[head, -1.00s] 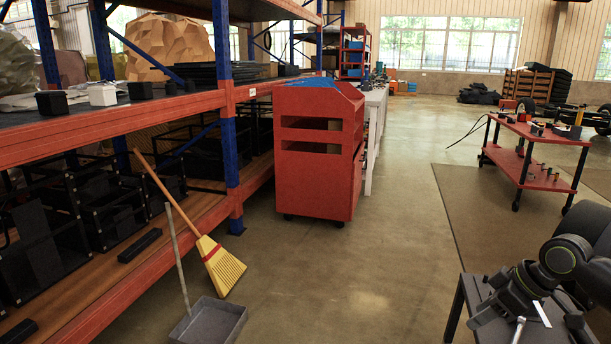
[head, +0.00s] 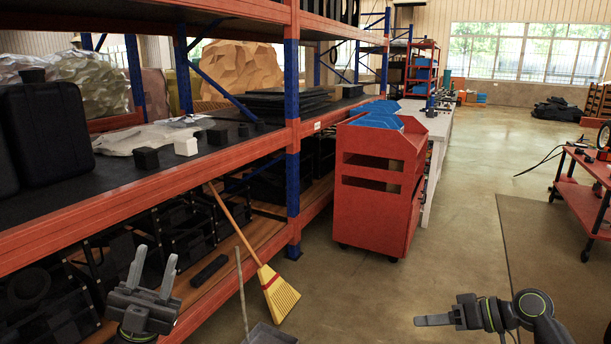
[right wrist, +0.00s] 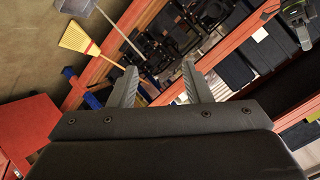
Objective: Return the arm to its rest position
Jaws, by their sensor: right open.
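My left gripper (head: 154,258) is at the lower left of the head view, in front of the shelf. Its two fingers point up and stand apart with nothing between them. My right gripper (head: 420,320) is at the lower right of the head view, pointing left above the open floor and seen from the side. In the right wrist view, its two fingers (right wrist: 159,70) are spread and empty. Neither gripper holds anything.
A red-orange shelf (head: 230,153) with blue posts runs along the left, bearing small black and white cubes (head: 186,146). A broom (head: 279,294) and dustpan (head: 268,335) stand before it. A red cart (head: 376,180) is ahead. Floor between the cart and red table (head: 585,205) is clear.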

